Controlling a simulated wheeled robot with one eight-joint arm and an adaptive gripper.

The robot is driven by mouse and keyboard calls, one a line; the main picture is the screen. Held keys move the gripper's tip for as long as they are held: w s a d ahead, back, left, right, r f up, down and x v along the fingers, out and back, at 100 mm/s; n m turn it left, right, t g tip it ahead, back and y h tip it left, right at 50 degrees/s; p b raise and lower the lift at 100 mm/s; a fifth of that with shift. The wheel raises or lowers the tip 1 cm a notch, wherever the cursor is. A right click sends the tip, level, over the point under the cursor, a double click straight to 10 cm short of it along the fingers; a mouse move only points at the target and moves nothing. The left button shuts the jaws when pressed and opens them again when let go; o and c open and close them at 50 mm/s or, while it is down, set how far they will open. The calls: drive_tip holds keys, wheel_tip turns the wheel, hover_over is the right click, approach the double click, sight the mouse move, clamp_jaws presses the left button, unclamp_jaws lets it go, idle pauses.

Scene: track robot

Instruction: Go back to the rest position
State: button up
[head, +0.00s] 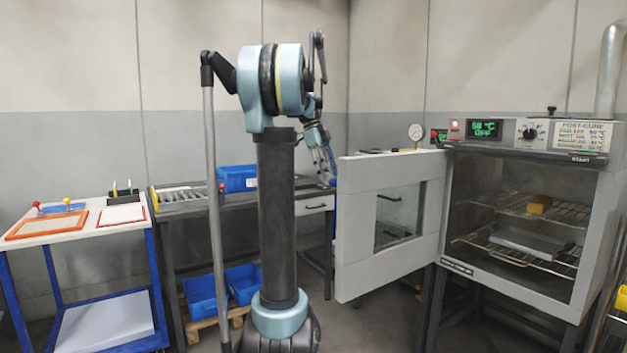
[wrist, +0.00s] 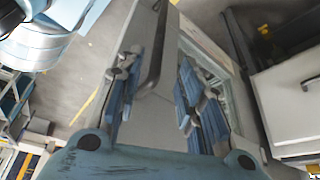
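My gripper (head: 325,165) is up at the far upper-left edge of the open oven door (head: 357,230) in the head view. In the wrist view my gripper (wrist: 159,75) has its blue-padded fingers spread apart. A dark bar handle (wrist: 155,55) and the pale door panel show between and beyond the fingers. I cannot tell whether the fingers touch the door. Nothing is held between them.
The oven (head: 520,150) stands open at right, with a yellow block (head: 539,204) on its upper rack and a grey tray (head: 525,243) lower. A workbench (head: 305,190) with a blue bin (head: 237,178) is behind my arm. A blue-framed cart (head: 75,235) stands left.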

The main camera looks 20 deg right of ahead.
drive_tip(key=s+a+f+n+t, duration=0.1)
drive_tip(key=s+a+f+n, duration=0.35)
drive_tip(key=a, duration=0.25)
drive_tip(key=s+a+f+n+t, duration=0.1)
drive_tip(key=s+a+f+n, duration=0.25)
drive_tip(key=a+n, duration=0.25)
drive_tip(key=s+a+f+n+t, duration=0.1)
drive_tip(key=s+a+f+n, duration=0.3)
drive_tip(key=a, duration=0.3)
drive_tip(key=s+a+f+n+t+y, duration=0.1)
drive_tip(key=s+a+f+n, duration=0.2)
drive_tip(key=a+f+n, duration=0.1)
drive_tip(key=s+a+f+n+t, duration=0.1)
drive_tip(key=s+a+f+n, duration=0.3)
drive_tip(key=f, duration=0.5)
drive_tip(key=s+a+f+n+t+y, duration=0.1)
drive_tip(key=s+a+f+n, duration=0.2)
drive_tip(key=f+n, duration=0.3)
drive_tip(key=shift+s+a+f+n+y, duration=0.3)
drive_tip(key=shift+s+a+n, duration=0.1)
drive_tip(key=shift+s+n, duration=0.1)
